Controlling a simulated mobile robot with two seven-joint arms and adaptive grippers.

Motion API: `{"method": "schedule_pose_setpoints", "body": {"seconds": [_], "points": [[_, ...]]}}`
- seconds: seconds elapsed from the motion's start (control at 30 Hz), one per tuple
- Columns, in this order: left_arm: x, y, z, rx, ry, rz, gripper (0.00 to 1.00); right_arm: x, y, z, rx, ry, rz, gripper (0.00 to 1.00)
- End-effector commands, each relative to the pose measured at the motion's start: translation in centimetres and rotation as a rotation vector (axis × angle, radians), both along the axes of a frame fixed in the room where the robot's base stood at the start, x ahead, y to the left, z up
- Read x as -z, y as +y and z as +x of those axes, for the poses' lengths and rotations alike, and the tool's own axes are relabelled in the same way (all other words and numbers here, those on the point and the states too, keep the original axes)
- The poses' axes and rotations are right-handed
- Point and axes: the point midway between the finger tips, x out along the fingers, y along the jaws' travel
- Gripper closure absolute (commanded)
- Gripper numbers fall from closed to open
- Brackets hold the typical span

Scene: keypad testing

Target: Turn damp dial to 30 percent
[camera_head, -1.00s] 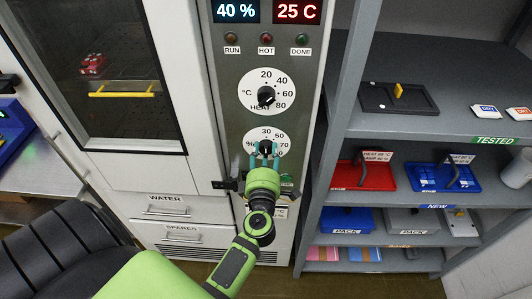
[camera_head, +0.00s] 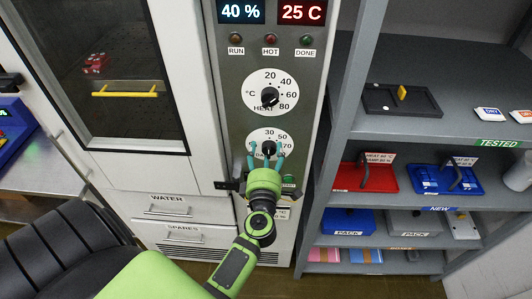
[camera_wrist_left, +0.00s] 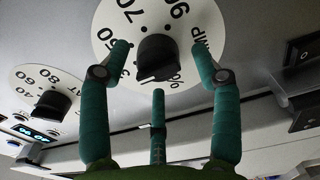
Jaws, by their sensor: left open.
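The damp dial (camera_head: 284,138) is a white disc with a black knob (camera_head: 269,147), low on the grey control panel. The percent display (camera_head: 241,11) above reads 40 %. My left gripper (camera_head: 266,158) is open at the dial, its teal fingers spread around the knob. In the left wrist view the knob (camera_wrist_left: 157,57) sits between two spread fingers, with a third finger below it. Gaps show between the fingers and the knob. I cannot clearly read where the knob points. My right gripper is not in view.
The heat dial (camera_head: 286,82) sits just above, and the temperature display (camera_head: 301,11) reads 25 C. A dark latch (camera_head: 226,185) juts out left of my gripper. Shelves with a red tray (camera_head: 377,177) and blue tray (camera_head: 427,178) stand at the right.

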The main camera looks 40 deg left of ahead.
Motion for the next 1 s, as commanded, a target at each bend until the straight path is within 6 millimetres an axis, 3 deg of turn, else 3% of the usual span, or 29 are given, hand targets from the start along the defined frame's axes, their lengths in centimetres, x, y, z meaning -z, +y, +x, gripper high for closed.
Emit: {"method": "schedule_pose_setpoints", "body": {"seconds": [0.17, 0.6, 1.0], "points": [[0.2, -1.0, -1.6, 0.002, 0.004, -0.001, 0.37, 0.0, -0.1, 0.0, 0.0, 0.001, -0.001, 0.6], [0.1, -5.3, -9.0, -0.001, 0.003, -0.002, 0.37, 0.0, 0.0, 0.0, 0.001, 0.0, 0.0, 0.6], [0.0, -6.0, -10.2, -0.003, -0.003, -0.001, 0.37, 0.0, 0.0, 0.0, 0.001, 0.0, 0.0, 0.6]]}}
